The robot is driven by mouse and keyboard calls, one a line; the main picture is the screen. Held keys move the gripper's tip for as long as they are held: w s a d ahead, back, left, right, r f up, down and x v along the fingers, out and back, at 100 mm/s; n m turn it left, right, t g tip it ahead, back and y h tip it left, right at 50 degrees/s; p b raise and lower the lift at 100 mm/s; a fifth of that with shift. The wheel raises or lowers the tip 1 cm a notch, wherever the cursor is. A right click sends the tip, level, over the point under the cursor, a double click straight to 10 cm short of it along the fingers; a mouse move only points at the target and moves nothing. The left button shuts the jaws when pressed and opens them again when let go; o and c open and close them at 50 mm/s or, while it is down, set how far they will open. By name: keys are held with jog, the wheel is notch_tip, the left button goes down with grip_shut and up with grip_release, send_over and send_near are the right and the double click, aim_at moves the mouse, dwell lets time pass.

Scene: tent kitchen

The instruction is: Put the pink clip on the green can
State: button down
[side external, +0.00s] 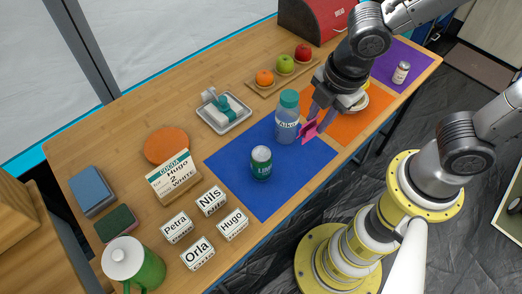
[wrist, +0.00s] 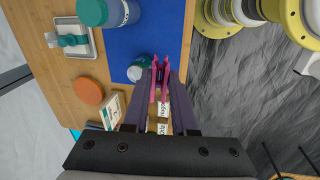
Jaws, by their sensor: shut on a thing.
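The pink clip (side external: 308,132) is held between the fingertips of my gripper (side external: 315,121), above the blue mat's right part in the side view. In the wrist view the pink clip (wrist: 154,86) sits between the fingers of my gripper (wrist: 161,74). The green can (side external: 261,166) stands upright on the blue mat (side external: 225,166), left of and nearer the camera than the clip, apart from it. In the wrist view the can (wrist: 138,70) shows its pale top just left of the clip, and the clip or finger may hide part of it.
A teal-capped bottle (side external: 287,122) stands close to the can and my gripper. Name blocks (side external: 211,200), a cocoa sign (side external: 173,177) and a green-and-white jug (side external: 133,263) are at the left. An orange mat (side external: 345,126) lies right; the blue mat's front is clear.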

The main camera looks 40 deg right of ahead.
jog(key=s+d+r, duration=0.1)
jog(key=s+r, duration=0.3)
send_over(267, 153)
jog(key=shift+n+t, duration=0.3)
jog(key=shift+n, duration=0.1)
notch_tip(267, 153, down, 10)
jog(key=shift+s+r, duration=0.15)
jog(key=shift+r, duration=0.05)
jog(key=shift+s+x, duration=0.2)
jog(key=shift+x, duration=0.6)
jog(key=shift+s+x, duration=0.2)
jog(key=shift+x, duration=0.6)
jog(key=shift+w+f, duration=0.15)
jog(key=shift+f, duration=0.1)
jog(key=c, duration=0.7)
grip_release()
